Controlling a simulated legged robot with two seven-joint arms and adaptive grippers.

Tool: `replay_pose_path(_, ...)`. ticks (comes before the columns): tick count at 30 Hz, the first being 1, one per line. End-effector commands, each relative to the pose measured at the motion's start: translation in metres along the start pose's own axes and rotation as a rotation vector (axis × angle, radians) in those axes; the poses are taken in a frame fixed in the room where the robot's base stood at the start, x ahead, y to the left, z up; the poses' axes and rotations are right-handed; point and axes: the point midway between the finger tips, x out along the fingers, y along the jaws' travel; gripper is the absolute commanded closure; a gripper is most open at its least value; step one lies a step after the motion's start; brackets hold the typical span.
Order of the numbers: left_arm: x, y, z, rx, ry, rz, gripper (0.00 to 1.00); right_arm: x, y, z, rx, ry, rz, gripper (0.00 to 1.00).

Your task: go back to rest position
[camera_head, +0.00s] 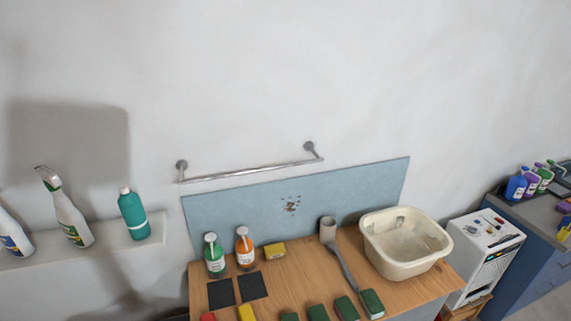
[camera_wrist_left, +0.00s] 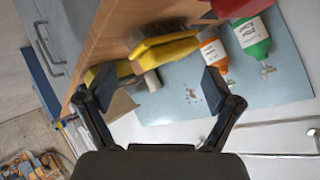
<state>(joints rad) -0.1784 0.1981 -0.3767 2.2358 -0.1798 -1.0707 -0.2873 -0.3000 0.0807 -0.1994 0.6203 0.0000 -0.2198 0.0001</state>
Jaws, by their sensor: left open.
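My left gripper (camera_wrist_left: 158,92) shows in the left wrist view with its two dark fingers spread wide and nothing between the pads. Beyond it are a yellow sponge or brush (camera_wrist_left: 165,47), an orange bottle (camera_wrist_left: 212,50) and a green bottle (camera_wrist_left: 252,38), apart from the fingers. Neither gripper shows in the head view. My right gripper is in no view.
A wooden counter (camera_head: 300,275) holds a green bottle (camera_head: 214,256), an orange bottle (camera_head: 244,248), several sponges and a cream basin (camera_head: 405,270). A metal rail (camera_head: 250,171) is on the wall above. Spray bottles (camera_head: 68,215) stand on the left ledge (camera_head: 110,236).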

Motion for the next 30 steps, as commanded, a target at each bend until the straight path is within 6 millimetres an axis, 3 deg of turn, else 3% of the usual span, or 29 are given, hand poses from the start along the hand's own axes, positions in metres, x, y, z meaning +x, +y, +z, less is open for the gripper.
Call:
replay_pose_path(1, -0.012, 0.009, 0.027, -0.082, -0.079, 0.036, 0.1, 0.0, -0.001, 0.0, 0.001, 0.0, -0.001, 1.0)
replay_pose_path(3, -0.028, 0.019, 0.059, -0.181, -0.181, 0.075, 0.1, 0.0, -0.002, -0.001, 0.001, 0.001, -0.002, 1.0)
replay_pose_path(6, -0.051, 0.031, 0.094, -0.29, -0.3, 0.116, 0.1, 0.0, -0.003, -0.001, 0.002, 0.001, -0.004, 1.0)
replay_pose_path(12, -0.096, 0.053, 0.145, -0.457, -0.501, 0.172, 0.1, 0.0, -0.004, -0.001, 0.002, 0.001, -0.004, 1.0)
replay_pose_path(17, -0.134, 0.067, 0.177, -0.564, -0.646, 0.2, 0.1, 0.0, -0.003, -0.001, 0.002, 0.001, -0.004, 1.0)
replay_pose_path(26, -0.063, 0.111, 0.234, -0.555, -0.677, 0.218, 0.1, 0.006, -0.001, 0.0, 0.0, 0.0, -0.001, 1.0)
replay_pose_path(30, -0.032, 0.14, 0.272, -0.55, -0.696, 0.229, 0.1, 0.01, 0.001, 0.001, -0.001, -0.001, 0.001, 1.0)
